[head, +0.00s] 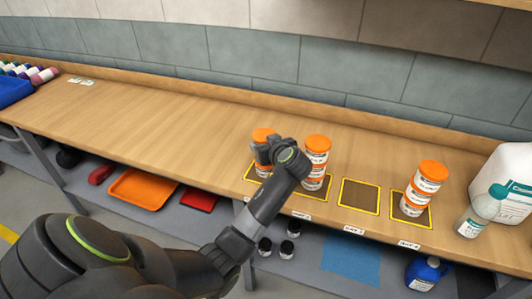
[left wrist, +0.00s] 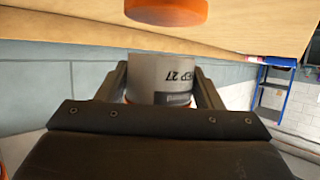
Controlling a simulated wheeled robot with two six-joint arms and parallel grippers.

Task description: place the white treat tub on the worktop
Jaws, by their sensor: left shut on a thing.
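My left gripper (head: 268,152) is at the leftmost yellow-edged mat (head: 251,178) on the worktop (head: 165,123), and its arm hides much of that spot. It is shut on a white treat tub (left wrist: 160,78), whose printed side shows between the fingers in the left wrist view. An orange lid (head: 263,134) shows just behind the gripper in the head view. Another orange round piece (left wrist: 165,10) is at the top edge of the left wrist view, apart from the held tub. Whether the held tub touches anything below is hidden. My right gripper is not in view.
White, orange-lidded tubs stand stacked just right of the gripper (head: 317,150) and on the rightmost mat (head: 430,180). The mat between (head: 360,197) is empty.

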